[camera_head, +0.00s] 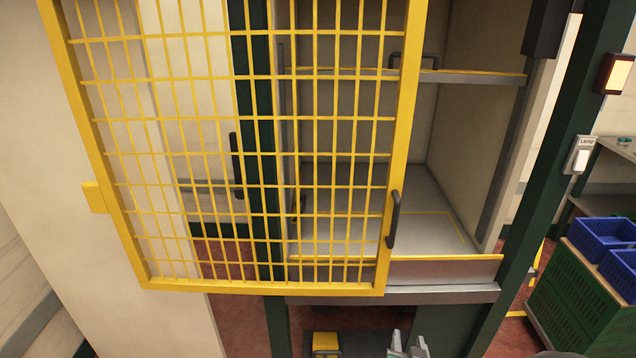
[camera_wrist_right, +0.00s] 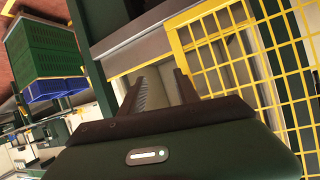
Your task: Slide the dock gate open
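The dock gate (camera_head: 245,187) is a yellow wire grid in a yellow frame. It spans the left part of the bay and reaches past the green post on the left, while the bay's right part is uncovered. A black handle (camera_head: 394,220) sits on the gate's right frame bar. My left gripper is not in view.
The bay has a grey floor (camera_head: 415,235) and a shelf bar (camera_head: 470,78). A green post (camera_head: 545,170) with a lamp switch (camera_head: 581,155) stands right of it. A green crate (camera_head: 575,295) with blue bins (camera_head: 603,238) is at far right. The space before the gate looks clear.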

